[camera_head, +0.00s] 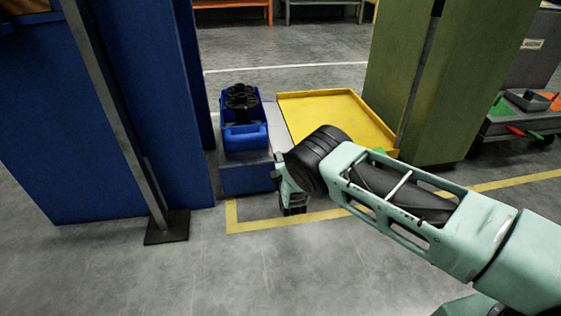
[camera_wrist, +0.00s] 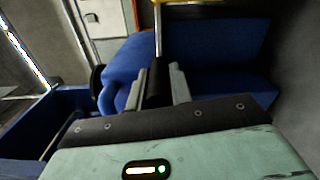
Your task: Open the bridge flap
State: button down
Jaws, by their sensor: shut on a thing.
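A yellow rimmed panel (camera_head: 335,112), likely the bridge flap, spans the space between a blue unit and the green cabinet. My gripper (camera_head: 292,207) is low at its near left corner, partly hidden by my own wrist. In the wrist view my gripper (camera_wrist: 159,80) has its two grey fingers on either side of a dark grip (camera_wrist: 157,88) and is shut on it. A thin metal bar (camera_wrist: 158,35) runs up from this grip towards a yellow edge (camera_wrist: 190,3) at the top.
A blue bin (camera_head: 242,138) with black spools stands on a low blue unit (camera_head: 245,180). A tall blue cabinet (camera_head: 110,110) and a post (camera_head: 128,145) are left, a green cabinet (camera_head: 450,90) right. The near floor (camera_head: 130,270) is clear at left.

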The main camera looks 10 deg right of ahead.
jog(key=shift+d+f, duration=0.15)
jog(key=shift+f, duration=0.1)
dwell(0.3)
jog(key=c, duration=1.3)
grip_release()
jog(key=shift+o, duration=0.2)
jog(key=shift+s+r, duration=0.1)
jog(key=shift+s, duration=0.15)
jog(key=s+p, duration=0.9)
jog(key=s, duration=0.8)
